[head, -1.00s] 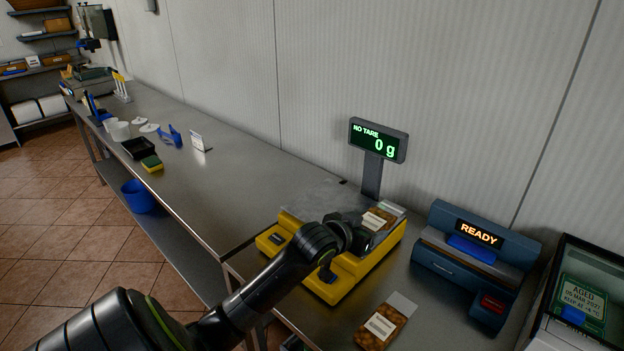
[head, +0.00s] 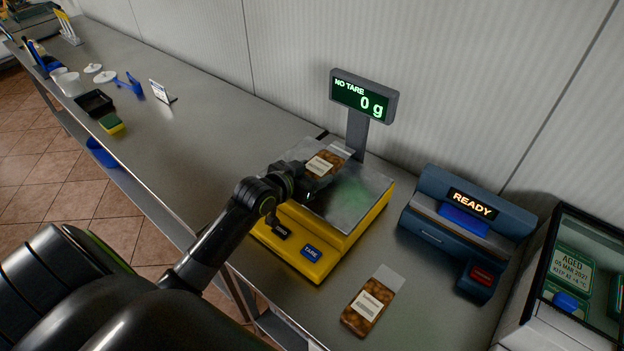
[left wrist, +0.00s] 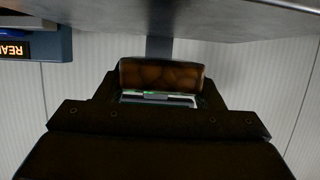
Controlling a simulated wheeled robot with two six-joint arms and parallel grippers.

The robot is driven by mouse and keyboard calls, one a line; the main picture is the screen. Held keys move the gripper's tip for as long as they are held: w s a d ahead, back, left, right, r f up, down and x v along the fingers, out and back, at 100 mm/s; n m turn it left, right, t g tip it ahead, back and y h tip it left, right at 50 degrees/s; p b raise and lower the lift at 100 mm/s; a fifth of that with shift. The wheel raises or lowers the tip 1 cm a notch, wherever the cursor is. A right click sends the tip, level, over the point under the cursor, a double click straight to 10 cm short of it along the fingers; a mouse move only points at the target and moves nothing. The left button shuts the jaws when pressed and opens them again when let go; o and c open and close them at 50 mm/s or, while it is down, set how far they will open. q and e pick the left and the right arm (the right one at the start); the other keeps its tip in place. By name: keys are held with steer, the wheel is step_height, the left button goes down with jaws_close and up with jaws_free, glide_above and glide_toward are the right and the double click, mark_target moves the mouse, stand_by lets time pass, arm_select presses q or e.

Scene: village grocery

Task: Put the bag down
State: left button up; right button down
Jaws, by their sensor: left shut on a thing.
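My left gripper (head: 296,178) is shut on a clear-topped bag (head: 324,163) of brown pieces with a white label. It holds the bag over the back left of the yellow scale (head: 330,237), whose display (head: 363,96) reads "NO TARE 0 g". In the left wrist view the bag (left wrist: 162,76) shows between the dark jaws, upside down. A second, similar bag (head: 368,305) lies flat on the steel counter in front of the scale. The gap under the held bag is hard to judge. My right gripper is not in view.
A blue label printer (head: 455,235) reading "READY" stands right of the scale, and a glass-topped case (head: 590,260) stands at the far right. A sponge (head: 111,123), a black tray (head: 94,102) and a small sign (head: 161,91) stand on the left counter. The counter's middle is clear.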

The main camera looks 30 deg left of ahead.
arm_select(q)
step_height(320, 180, down, 3)
steer(key=shift+w+r, duration=0.1)
steer(key=shift+f, duration=0.45)
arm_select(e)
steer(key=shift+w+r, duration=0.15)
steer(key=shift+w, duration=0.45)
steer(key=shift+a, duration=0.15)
arm_select(q)
steer(key=o, duration=1.1)
steer(key=shift+f, duration=0.1)
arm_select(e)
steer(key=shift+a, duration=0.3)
